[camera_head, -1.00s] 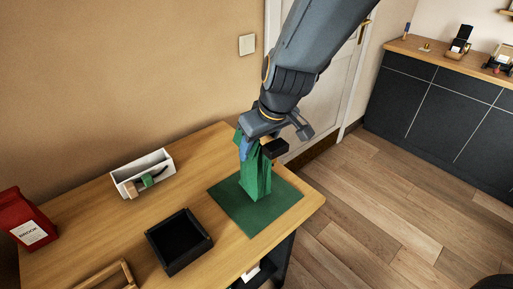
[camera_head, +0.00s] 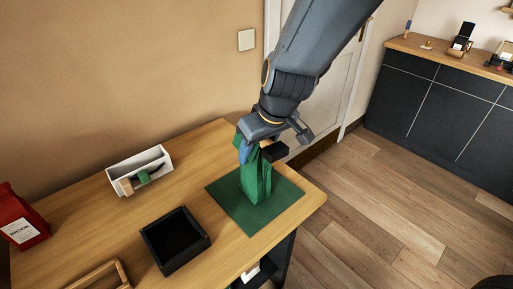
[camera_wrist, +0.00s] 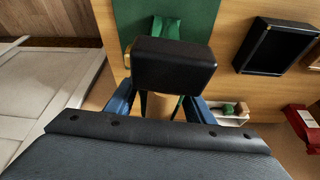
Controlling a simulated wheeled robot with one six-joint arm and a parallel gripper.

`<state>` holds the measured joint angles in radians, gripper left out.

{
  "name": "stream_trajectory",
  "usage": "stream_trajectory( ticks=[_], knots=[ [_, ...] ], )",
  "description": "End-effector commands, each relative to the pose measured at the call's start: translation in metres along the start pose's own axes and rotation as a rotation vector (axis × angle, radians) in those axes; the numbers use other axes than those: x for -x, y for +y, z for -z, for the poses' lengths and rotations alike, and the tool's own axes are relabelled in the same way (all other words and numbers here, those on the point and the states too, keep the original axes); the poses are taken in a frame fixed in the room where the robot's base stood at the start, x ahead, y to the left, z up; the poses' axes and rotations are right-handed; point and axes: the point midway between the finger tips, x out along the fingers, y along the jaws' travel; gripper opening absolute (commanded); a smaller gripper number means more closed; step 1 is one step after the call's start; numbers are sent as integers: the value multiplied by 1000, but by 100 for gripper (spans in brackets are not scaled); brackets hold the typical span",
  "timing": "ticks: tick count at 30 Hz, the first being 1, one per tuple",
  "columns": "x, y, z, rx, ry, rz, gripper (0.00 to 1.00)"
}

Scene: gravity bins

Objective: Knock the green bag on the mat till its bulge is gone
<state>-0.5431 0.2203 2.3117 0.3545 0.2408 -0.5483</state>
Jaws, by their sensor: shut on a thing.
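The green bag (camera_head: 256,183) stands roughly upright over the dark green mat (camera_head: 284,207) near the table's right corner. Whether its base touches the mat or hangs just above it I cannot tell. My gripper (camera_head: 254,153) is shut on the top of the bag, with a blue finger on its left side. In the wrist view the blue fingers of my gripper (camera_wrist: 160,106) show on either side, and a dark block hides most of the bag (camera_wrist: 166,28). The mat (camera_wrist: 205,20) lies beyond it. I cannot make out the bulge.
A black open tray (camera_head: 147,243) stands left of the mat. A white box (camera_head: 159,155) with small tools stands near the wall. A red bag (camera_head: 20,218) stands at the far left. A wooden frame (camera_head: 97,275) lies at the front edge.

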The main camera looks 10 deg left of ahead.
Motion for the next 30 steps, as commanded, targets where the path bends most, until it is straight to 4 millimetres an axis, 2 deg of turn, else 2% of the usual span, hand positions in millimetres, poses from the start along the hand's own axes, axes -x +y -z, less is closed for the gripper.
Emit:
stream_trajectory(
  ticks=[7,17,25,30],
  knots=[
    [13,0,6,0,3,-1,7],
    [14,0,6,0,2,-1,7],
    [28,0,12,-2,3,-1,7],
    [28,0,12,-1,2,-1,7]
  ],
)
